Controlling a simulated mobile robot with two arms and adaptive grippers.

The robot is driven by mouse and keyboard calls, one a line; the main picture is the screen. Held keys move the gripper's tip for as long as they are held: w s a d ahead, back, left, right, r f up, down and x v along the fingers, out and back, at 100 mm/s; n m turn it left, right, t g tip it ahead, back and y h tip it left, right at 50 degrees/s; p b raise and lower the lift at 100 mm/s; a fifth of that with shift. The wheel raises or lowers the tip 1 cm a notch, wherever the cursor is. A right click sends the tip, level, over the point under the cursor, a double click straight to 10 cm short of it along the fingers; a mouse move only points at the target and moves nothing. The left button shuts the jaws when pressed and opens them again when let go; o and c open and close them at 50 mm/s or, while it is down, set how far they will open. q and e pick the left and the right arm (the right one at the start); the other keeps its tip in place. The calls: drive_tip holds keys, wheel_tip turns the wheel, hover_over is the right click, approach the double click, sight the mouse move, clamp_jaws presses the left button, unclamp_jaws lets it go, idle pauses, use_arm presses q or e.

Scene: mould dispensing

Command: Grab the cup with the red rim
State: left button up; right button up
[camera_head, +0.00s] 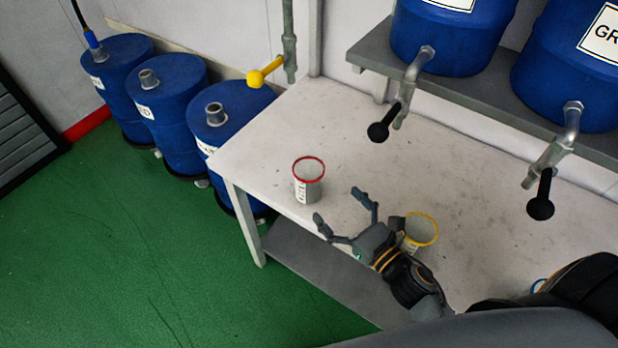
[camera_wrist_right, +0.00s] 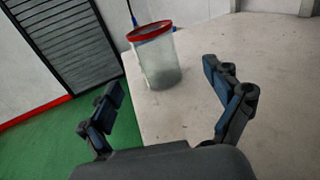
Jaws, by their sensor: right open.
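The cup with the red rim (camera_head: 309,182) stands upright on the white table near its left end in the head view. It also shows in the right wrist view (camera_wrist_right: 158,58), ahead of the fingers and between their directions. My right gripper (camera_head: 343,214) is open and empty, just in front of and to the right of the cup, with its fingers spread toward it. The gripper (camera_wrist_right: 165,100) does not touch the cup. My left gripper is not in view.
A cup with a yellow rim (camera_head: 420,230) stands right behind my right gripper, partly hidden. The white table (camera_head: 262,142) is clear around the red-rimmed cup. Blue barrels (camera_head: 232,118) stand on the green floor at left. Blue drums (camera_head: 450,38) with taps sit on a grey shelf.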

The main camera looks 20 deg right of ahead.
sight(320, 187)
drive_tip(key=x, duration=0.4)
drive_tip(key=shift+w+p, duration=0.15)
drive_tip(key=shift+p, duration=0.15)
drive_tip(key=shift+w+a, duration=0.15)
drive_tip(key=shift+w, duration=0.05)
drive_tip(key=x, duration=0.2)
drive_tip(key=p+x, duration=0.1)
drive_tip(key=x, duration=0.1)
drive_tip(key=shift+w+a+f, duration=0.2)
drive_tip(key=shift+w+a, duration=0.05)
drive_tip(key=shift+a, duration=0.2)
drive_tip(key=c, duration=1.1)
